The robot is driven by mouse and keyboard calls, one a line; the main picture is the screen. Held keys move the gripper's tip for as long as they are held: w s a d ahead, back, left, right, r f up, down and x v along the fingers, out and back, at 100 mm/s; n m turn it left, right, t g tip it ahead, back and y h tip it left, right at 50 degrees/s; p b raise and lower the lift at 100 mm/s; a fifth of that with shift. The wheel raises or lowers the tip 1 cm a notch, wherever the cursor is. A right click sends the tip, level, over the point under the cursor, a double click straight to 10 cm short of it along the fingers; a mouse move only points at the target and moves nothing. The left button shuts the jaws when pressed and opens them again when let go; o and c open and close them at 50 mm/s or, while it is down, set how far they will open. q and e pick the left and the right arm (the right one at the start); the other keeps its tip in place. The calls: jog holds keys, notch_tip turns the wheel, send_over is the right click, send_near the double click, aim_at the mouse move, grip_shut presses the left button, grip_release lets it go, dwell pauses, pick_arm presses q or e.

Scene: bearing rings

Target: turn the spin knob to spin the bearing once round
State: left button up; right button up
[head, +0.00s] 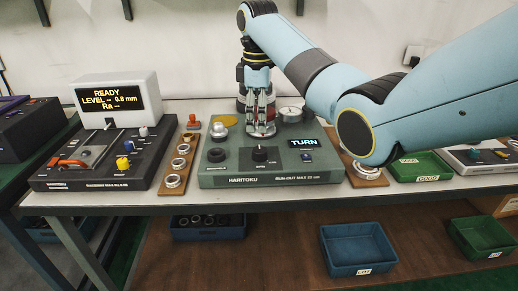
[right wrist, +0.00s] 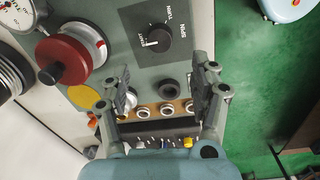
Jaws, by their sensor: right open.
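The spin knob (head: 260,155) is a black pointer knob on a black plate at the front of the grey-green run-out station (head: 225,180). In the right wrist view the knob (right wrist: 158,37) shows beyond my fingertips, clear of them. My right gripper (head: 262,130) points down over the station, behind the knob in the head view. In the right wrist view its two fingers (right wrist: 163,80) are wide apart with nothing between them. A red disc with a dark handle (right wrist: 68,58) sits beside the knob, with a silvery rim partly showing. I cannot make out the bearing clearly. My left gripper is out of view.
The station display (head: 304,142) reads TURN. A dial gauge (head: 290,113) stands at its back right. A wooden strip with several rings (head: 175,172) lies to the left, beside a dark roughness unit (head: 90,178). A green bin (head: 418,167) is to the right.

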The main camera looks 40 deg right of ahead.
aim_at(259, 150)
notch_tip(259, 150, down, 10)
jog(key=shift+w+d+r+b, duration=0.1)
jog(key=shift+w+b, duration=0.05)
jog(key=shift+b, duration=0.35)
jog(key=shift+c, duration=0.2)
jog(key=c, duration=1.1)
